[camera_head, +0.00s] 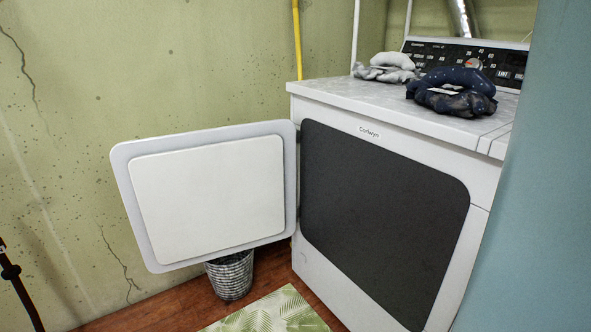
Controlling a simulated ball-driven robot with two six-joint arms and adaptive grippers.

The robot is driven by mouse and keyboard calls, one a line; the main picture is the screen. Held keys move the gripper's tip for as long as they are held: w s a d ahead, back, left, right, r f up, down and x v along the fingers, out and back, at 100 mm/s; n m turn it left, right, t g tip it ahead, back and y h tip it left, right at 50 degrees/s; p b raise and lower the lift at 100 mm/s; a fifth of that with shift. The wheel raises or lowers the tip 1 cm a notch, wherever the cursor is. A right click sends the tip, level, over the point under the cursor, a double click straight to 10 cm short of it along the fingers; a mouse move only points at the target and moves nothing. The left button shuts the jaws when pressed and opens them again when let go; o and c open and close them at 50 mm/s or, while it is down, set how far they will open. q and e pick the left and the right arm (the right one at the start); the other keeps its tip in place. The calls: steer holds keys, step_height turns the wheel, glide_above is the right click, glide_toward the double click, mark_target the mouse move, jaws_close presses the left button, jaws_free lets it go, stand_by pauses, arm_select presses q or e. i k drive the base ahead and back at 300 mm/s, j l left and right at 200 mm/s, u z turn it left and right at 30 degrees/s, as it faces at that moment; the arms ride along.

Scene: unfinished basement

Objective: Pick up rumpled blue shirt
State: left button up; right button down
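A rumpled dark navy cloth (453,91) with light specks lies in a heap on top of the white dryer-like machine (395,109), near its right side. It is the only blue garment in view and looks like the blue shirt. A small pale patch shows on its front. A rumpled grey and white cloth (388,67) lies on the same top, farther back and to the left, apart from the navy one. Neither of my grippers is in view.
The machine's white door (212,198) stands swung open to the left. A woven basket (231,275) is below it, beside a leaf-pattern mat (268,313). A blue-grey surface (535,200) blocks the right side. The front part of the machine's top is clear.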

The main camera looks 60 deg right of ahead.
mark_target(475, 98)
steer(key=z, duration=2.8)
